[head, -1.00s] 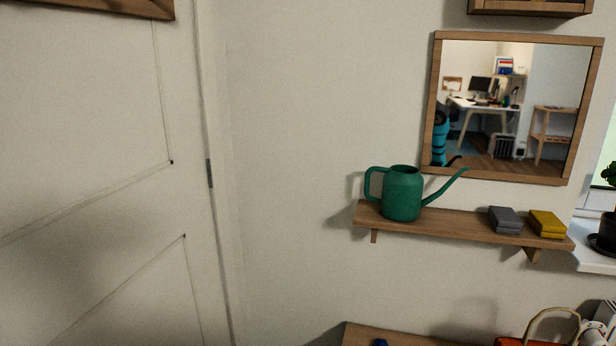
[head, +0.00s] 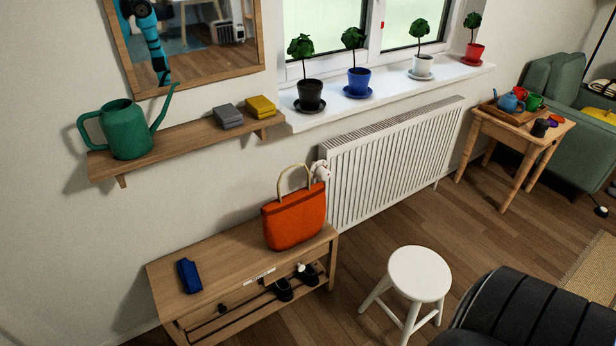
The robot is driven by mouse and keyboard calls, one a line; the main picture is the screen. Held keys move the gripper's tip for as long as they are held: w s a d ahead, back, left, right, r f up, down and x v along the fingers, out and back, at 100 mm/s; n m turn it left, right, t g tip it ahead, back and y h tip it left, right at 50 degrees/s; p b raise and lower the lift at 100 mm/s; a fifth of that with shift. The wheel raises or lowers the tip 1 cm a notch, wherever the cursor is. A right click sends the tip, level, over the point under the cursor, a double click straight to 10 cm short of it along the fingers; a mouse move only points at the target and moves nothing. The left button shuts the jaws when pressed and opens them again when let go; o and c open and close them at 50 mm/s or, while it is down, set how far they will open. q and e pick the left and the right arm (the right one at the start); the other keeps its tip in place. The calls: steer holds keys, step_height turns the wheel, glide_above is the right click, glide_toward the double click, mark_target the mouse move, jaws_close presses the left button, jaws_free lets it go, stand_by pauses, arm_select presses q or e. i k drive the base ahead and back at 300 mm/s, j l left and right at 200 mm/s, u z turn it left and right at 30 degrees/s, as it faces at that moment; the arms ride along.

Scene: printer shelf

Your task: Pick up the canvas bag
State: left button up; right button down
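The canvas bag (head: 294,219) is orange-red with a pale looped handle. It stands upright on the right part of a wooden shoe bench (head: 222,262) against the wall. A small white thing (head: 320,171) shows behind the top of the bag, partly hidden by it. Neither of my grippers is in the head view.
A white stool (head: 419,275) stands on the floor right of the bench. A dark blue item (head: 189,276) lies on the bench's left. Above is a wall shelf (head: 180,140) with a green watering can (head: 127,130). A radiator (head: 395,160) is behind.

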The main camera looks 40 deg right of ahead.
mark_target(290, 221)
steer(key=z, duration=1.15)
steer(key=i+l+u, duration=0.15)
steer(key=i, duration=0.2)
